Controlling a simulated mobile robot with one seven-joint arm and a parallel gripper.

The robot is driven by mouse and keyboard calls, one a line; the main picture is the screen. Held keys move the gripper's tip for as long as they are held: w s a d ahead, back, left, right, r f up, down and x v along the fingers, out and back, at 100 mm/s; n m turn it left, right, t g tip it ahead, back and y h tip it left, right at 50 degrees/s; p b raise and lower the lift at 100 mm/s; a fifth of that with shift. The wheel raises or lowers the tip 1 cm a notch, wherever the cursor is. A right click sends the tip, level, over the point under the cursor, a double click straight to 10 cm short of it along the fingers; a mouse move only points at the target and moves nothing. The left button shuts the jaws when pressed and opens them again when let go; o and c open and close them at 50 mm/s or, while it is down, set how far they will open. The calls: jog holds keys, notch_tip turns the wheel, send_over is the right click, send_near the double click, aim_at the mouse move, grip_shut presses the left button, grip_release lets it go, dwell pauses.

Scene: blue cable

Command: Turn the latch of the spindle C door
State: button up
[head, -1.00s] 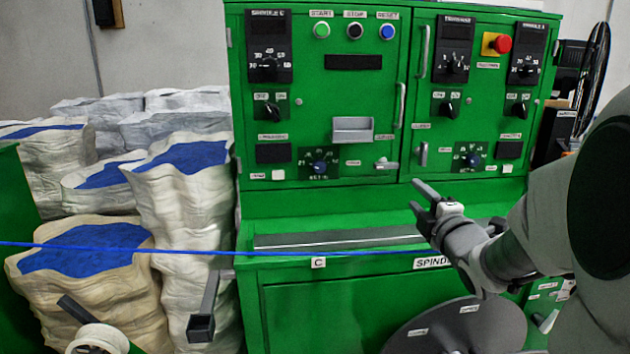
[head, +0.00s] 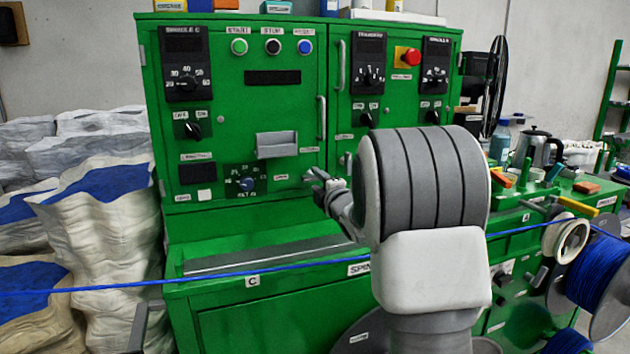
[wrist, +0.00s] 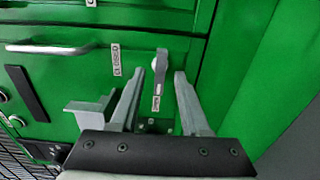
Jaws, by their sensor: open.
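The spindle C door (head: 230,95) is the left green panel of the cabinet and looks shut. Its latch (wrist: 161,66) is a small grey lever, seen in the wrist view between the labels CLOSED (wrist: 116,60) and OPEN (wrist: 156,103). The lever points toward the OPEN label in that view. My gripper (head: 313,179) is at the lower right corner of this door, and its hand largely hides the latch in the head view. In the wrist view my gripper (wrist: 158,74) is open, with one finger on each side of the latch. I cannot tell whether a finger touches it.
A grey tray (head: 277,144) sticks out from the door left of my gripper. A vertical door handle (head: 321,118) is above. A blue cable (head: 215,276) runs across in front of the cabinet. White sacks (head: 105,225) stand at the left.

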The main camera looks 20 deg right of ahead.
jog(key=shift+w, duration=0.8)
grip_shut()
